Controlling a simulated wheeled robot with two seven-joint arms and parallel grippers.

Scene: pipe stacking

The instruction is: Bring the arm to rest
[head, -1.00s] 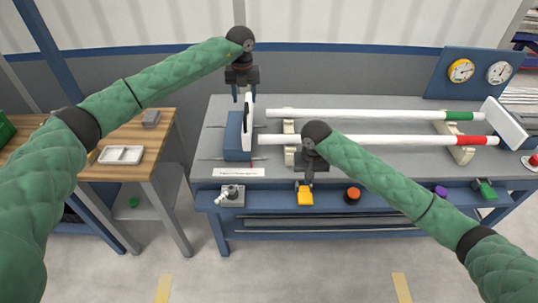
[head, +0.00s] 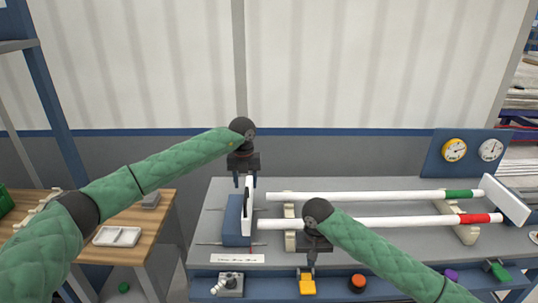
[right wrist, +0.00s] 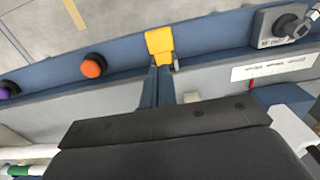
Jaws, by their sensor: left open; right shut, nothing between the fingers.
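My left gripper (head: 245,184) is open in the head view, fingers pointing down at the top of an upright white plate (head: 249,200) on a blue block (head: 234,222). I cannot tell whether the fingers straddle the plate. My right gripper (head: 311,264) is shut and empty, hanging over the table's front edge just above a yellow part (head: 307,284). My right arm crosses in front of the red-banded pipe.
A green-banded pipe (head: 350,197) and a red-banded pipe (head: 400,221) lie on supports, near a white end plate (head: 506,200) at right. An orange button (head: 358,282) and a grey fixture (head: 230,284) sit along the front. A wooden table (head: 152,218) stands left.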

